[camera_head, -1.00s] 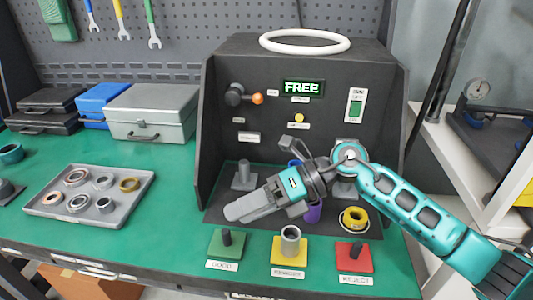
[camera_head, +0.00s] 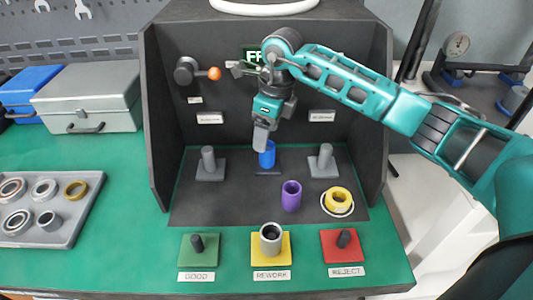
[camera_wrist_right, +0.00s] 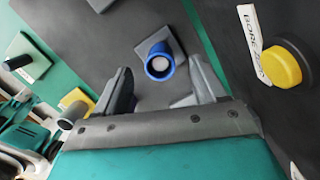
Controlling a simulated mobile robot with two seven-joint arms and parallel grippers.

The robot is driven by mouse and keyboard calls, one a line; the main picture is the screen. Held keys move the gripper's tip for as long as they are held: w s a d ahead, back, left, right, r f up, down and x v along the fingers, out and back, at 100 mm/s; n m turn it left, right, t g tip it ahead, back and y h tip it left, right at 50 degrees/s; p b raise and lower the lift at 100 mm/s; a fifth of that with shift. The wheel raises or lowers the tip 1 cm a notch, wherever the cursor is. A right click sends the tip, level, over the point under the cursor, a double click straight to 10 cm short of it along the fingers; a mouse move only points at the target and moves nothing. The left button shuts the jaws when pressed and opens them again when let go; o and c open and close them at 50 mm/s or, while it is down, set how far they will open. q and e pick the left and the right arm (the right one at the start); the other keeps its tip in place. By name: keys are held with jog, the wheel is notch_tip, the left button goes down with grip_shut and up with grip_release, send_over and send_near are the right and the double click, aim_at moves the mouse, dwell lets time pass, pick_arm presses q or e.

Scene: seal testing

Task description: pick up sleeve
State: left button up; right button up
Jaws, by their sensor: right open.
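A blue sleeve (camera_head: 267,157) stands upright at the middle of the dark fixture floor, between two grey posts. In the right wrist view the blue sleeve (camera_wrist_right: 159,68) shows as a ring around a pale core. My right gripper (camera_head: 261,140) points down just above it, partly covering it in the head view. In the wrist view its open fingers (camera_wrist_right: 160,78) lie on either side of the blue sleeve, with nothing gripped. A purple sleeve (camera_head: 291,197) stands nearer the front. A grey sleeve (camera_head: 270,238) stands on the yellow REWORK pad. My left gripper is out of view.
Grey posts (camera_head: 209,160) and (camera_head: 325,158) flank the blue sleeve. Green GOOD (camera_head: 198,249) and red REJECT (camera_head: 343,245) pads line the front. The booth's side walls and an orange knob (camera_head: 214,73) bound the space. A parts tray (camera_head: 82,222) is left.

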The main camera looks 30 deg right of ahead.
aim_at(268, 150)
notch_tip(268, 150, down, 5)
jog(key=shift+s, duration=0.15)
jog(key=shift+f, duration=0.5)
jog(key=shift+r, duration=0.1)
grip_shut()
